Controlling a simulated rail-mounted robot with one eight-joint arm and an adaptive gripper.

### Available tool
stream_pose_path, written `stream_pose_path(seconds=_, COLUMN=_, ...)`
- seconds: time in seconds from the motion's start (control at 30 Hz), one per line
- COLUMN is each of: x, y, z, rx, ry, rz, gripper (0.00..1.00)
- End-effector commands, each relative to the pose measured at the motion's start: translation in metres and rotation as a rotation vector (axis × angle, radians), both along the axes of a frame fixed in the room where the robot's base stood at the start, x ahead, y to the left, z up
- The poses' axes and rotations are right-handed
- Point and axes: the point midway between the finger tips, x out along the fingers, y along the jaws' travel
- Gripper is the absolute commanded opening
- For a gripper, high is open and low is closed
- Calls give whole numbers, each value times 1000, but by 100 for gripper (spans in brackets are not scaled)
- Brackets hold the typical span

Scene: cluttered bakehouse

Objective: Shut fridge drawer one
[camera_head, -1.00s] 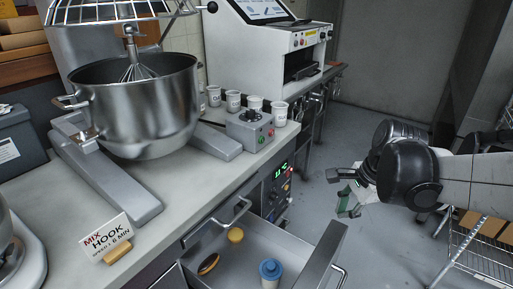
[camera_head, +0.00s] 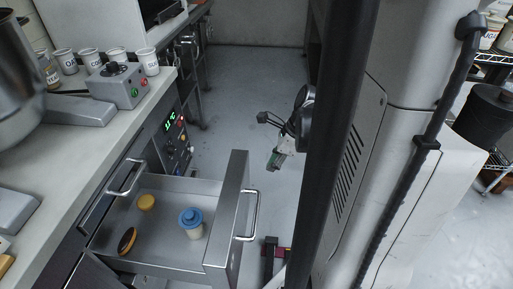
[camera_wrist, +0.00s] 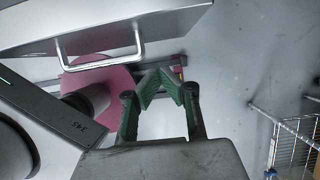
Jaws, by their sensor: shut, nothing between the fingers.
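A grey fridge drawer stands pulled out from under the counter, with its front panel (camera_head: 228,213) and bar handle (camera_head: 247,216) facing the aisle; I cannot read a number on it. It holds a blue-capped jar (camera_head: 191,222), a yellow round item (camera_head: 147,202) and a brown oblong pastry (camera_head: 127,241). My gripper (camera_head: 272,163) is past the drawer's far end, over the aisle, apart from it. In the wrist view my green fingers (camera_wrist: 160,76) are together and empty. The drawer front (camera_wrist: 60,24) and handle (camera_wrist: 137,47) show above them, not touching.
Another handle (camera_head: 125,178) is on the counter front, beside the open drawer. A control panel with a green display (camera_head: 172,122) is further along. The counter (camera_head: 78,143) holds a grey button box (camera_head: 119,86) and several cups. A wire rack (camera_wrist: 294,138) stands at right in the wrist view.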

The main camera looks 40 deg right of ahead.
Motion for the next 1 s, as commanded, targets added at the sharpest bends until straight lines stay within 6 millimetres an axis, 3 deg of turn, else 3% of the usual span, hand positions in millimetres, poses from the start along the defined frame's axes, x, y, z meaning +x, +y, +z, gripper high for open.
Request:
stream_pose_path(seconds=0.03, x=3, y=2, z=-13, rx=0, ry=0, rz=3, gripper=0)
stream_pose_path(seconds=0.27, x=16, y=13, z=-53, rx=-1, ry=-1, rz=3, gripper=0)
stream_pose_path(seconds=0.6, x=42, y=35, z=-50, rx=-2, ry=-1, rz=2, gripper=0)
stream_pose_path(seconds=1.0, x=46, y=38, z=-49, rx=-1, ry=-1, rz=1, gripper=0)
